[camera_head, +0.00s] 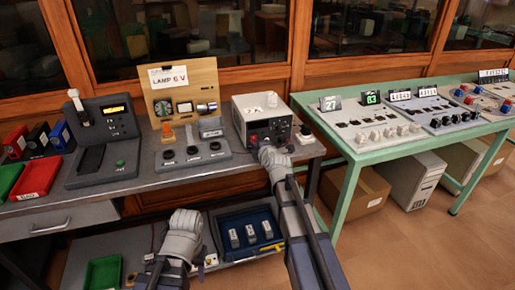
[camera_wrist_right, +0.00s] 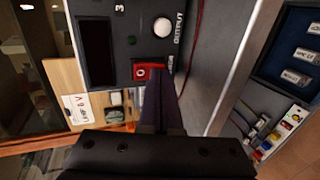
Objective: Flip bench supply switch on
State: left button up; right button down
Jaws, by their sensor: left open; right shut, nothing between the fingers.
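The bench supply (camera_head: 263,120) is a light box with a dark front panel, on the grey bench. Its red rocker switch (camera_wrist_right: 140,71) shows a "0" in the right wrist view, on the dark panel (camera_wrist_right: 122,42). My right gripper (camera_head: 268,156) is in front of the supply's lower front. In the wrist view its shut, empty fingers (camera_wrist_right: 163,92) reach to the switch and cover part of it; I cannot tell whether they touch. My left gripper (camera_head: 186,218) is open and empty, low in front of the bench, away from the supply.
A board marked "LAMP 6 V" (camera_head: 181,90) with meters stands left of the supply. A green table (camera_head: 350,180) with panels is at the right. A blue tray (camera_head: 265,213) sits below on the shelf.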

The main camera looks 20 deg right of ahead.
jog(key=shift+w+f, duration=0.2)
jog(key=shift+r, duration=0.25)
jog(key=shift+w+r+p, duration=0.1)
jog(key=shift+r+p, duration=0.55)
jog(key=shift+r, duration=0.05)
